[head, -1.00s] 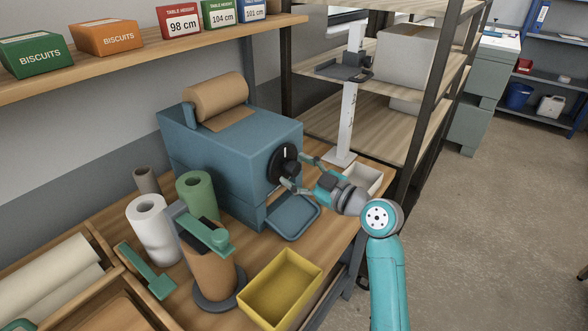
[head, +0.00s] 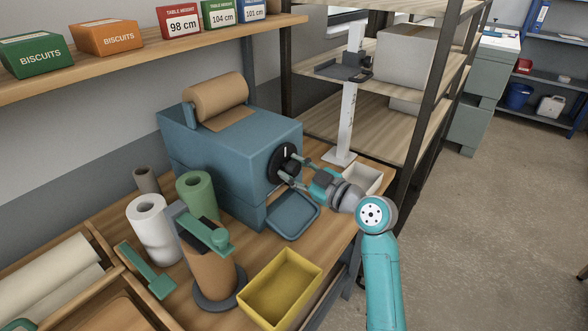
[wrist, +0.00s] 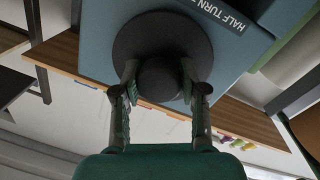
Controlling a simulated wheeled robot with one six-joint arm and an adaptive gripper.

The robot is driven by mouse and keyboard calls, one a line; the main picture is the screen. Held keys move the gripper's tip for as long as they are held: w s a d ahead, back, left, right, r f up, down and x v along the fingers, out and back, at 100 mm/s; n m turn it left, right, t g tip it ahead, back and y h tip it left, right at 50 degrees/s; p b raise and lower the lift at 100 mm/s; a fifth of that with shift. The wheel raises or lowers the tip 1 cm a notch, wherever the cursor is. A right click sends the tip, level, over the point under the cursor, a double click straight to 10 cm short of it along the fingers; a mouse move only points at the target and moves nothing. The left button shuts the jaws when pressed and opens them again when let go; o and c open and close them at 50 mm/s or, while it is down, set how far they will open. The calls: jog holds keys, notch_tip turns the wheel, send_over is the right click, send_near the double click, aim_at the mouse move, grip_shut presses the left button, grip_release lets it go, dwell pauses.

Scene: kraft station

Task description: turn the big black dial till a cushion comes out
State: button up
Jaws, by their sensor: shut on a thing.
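The big black dial (head: 282,161) is on the right-hand face of the blue machine (head: 235,150). It has a round black disc with a white mark near its top and a knob in the middle. My gripper (head: 297,172) is shut on the dial's knob, one finger on each side. In the wrist view the dial (wrist: 150,42) fills the upper middle, and the fingers of my gripper (wrist: 160,84) flank its round knob. A label beside the dial begins "HALF TURN". A blue tray (head: 293,216) under the dial looks empty, with no cushion in it.
A roll of brown paper (head: 215,96) lies on top of the machine. A yellow bin (head: 281,287) stands in front. A white bin (head: 362,179) is behind my gripper. Paper rolls (head: 152,228) and a brown dispenser (head: 208,262) stand left. A metal-framed shelf (head: 425,110) rises behind.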

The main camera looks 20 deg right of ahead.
jog(key=shift+m, duration=0.4)
jog(key=m, duration=0.4)
jog(key=shift+m, duration=0.3)
jog(key=m+g, duration=0.1)
jog(key=m, duration=0.3)
jog(key=shift+w+r, duration=0.1)
jog(key=m, duration=0.5)
jog(key=shift+y, duration=0.3)
jog(key=shift+m+g, duration=0.4)
jog(key=shift+m, duration=1.5)
jog(key=o, duration=1.2)
jog(key=shift+c, duration=0.2)
